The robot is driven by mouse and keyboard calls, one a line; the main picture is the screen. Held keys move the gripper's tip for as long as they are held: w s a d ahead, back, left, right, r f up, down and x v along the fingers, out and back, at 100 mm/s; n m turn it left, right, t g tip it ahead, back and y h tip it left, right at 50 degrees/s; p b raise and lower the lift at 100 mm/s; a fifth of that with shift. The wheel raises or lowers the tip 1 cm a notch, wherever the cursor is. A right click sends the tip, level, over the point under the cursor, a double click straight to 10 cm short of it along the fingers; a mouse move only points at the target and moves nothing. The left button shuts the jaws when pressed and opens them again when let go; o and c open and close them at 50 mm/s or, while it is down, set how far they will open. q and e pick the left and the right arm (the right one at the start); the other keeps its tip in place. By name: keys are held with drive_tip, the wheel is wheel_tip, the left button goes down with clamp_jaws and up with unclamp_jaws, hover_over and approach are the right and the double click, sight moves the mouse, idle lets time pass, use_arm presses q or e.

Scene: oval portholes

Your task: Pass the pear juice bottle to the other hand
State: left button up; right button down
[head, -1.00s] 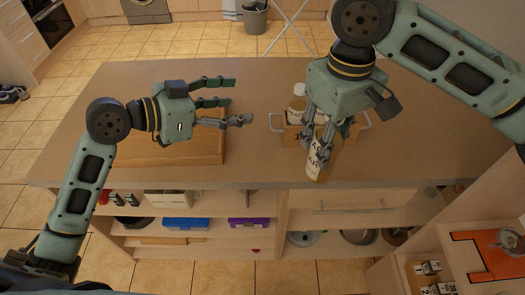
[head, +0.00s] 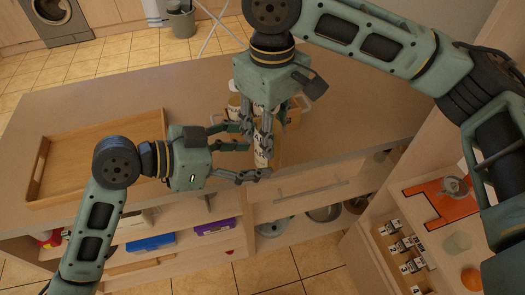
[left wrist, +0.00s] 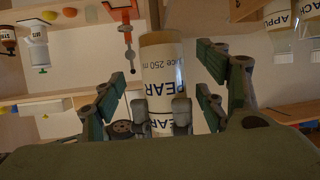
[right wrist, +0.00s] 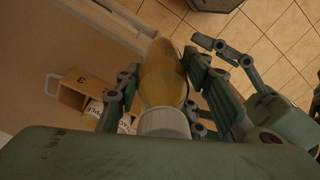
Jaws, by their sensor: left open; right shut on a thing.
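The pear juice bottle (head: 263,155) is held by my right gripper (head: 262,130) near the counter's front edge in the head view. Its "PEAR" label (left wrist: 162,75) shows in the left wrist view.
A wooden crate (right wrist: 84,94) with bottles sits on the counter behind the right gripper. A wooden tray (head: 90,192) lies on the left of the counter. Open shelves with a blue box (head: 150,243) and a purple box (head: 214,227) are below the front edge.

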use_arm(q)
drive_tip(key=shift+x, duration=1.6)
drive_tip(key=shift+s, duration=0.1)
drive_tip(key=c, duration=1.6)
use_arm(e)
drive_tip(key=shift+a+r, duration=0.1)
use_arm(q)
drive_tip(key=shift+d+r, duration=0.1)
drive_tip(key=shift+c, duration=0.3)
use_arm(e)
drive_tip(key=c, duration=1.1)
unclamp_jaws()
